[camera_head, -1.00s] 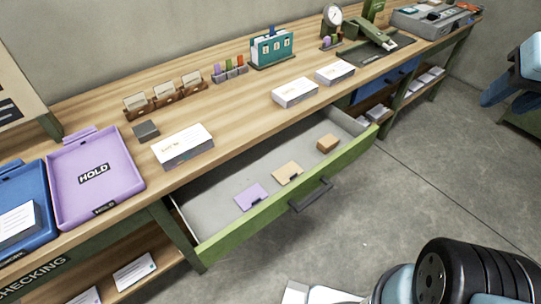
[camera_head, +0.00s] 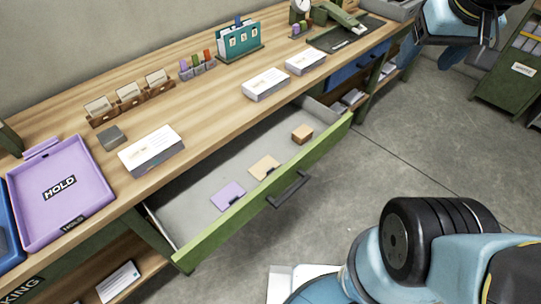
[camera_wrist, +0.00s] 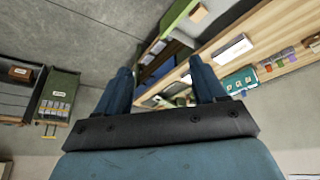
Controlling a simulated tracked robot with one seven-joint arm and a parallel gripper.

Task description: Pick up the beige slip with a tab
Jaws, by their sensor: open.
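The beige slip with a tab (camera_head: 264,167) lies flat in the open green drawer (camera_head: 225,217), between a purple slip (camera_head: 228,195) and a small brown block (camera_head: 302,133). My gripper shows in the wrist view (camera_wrist: 163,80) with its two blue fingers apart and nothing between them. It is high and to the right of the drawer, well away from the slip. The slip is not visible in the wrist view.
The wooden bench (camera_head: 205,120) stands above the drawer with stacks of white cards, including one stack (camera_head: 151,150) near its front edge. A purple HOLD tray (camera_head: 62,187) lies at the left. The grey floor (camera_head: 385,160) right of the drawer is clear.

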